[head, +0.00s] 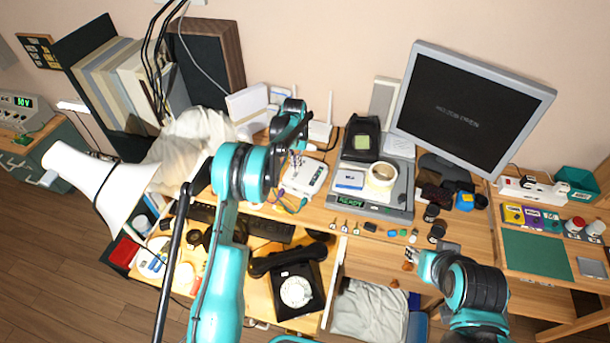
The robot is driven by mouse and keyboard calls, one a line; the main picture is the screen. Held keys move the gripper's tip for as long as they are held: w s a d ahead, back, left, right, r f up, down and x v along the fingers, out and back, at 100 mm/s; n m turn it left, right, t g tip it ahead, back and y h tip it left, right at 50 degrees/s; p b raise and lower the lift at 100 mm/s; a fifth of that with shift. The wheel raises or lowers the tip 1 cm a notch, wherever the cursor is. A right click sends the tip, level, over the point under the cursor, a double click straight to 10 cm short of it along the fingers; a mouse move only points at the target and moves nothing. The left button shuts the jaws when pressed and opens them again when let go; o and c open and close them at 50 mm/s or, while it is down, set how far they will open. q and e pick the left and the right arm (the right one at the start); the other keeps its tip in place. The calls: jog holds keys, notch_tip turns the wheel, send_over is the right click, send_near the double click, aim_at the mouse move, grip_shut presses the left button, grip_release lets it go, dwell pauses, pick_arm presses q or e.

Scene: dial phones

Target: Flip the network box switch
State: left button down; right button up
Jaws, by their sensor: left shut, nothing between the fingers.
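A small white box (304,176), which looks like the network box, lies on the desk just right of centre, with coloured cables at its lower left side. Its switch is too small to make out. My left gripper (297,157) points down at the upper left edge of this box. It is shut and holds nothing; whether it touches the box I cannot tell. My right gripper (410,257) is low in the picture near the desk's front edge, far from the box, and its fingers are too unclear to read.
A white router with antennas (320,131) stands behind the box. A grey device with a tape roll (382,174) is to its right, below a monitor (470,105). A black dial phone (296,287) lies in front. A lamp (112,190) stands at left.

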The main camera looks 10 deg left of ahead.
pick_arm(q)
jog(key=shift+f+b, duration=0.75)
jog(key=shift+f, duration=0.3)
dwell(0.6)
jog(key=shift+r, duration=0.1)
jog(key=shift+r+p, duration=1.75)
jog(key=shift+r, duration=1.7)
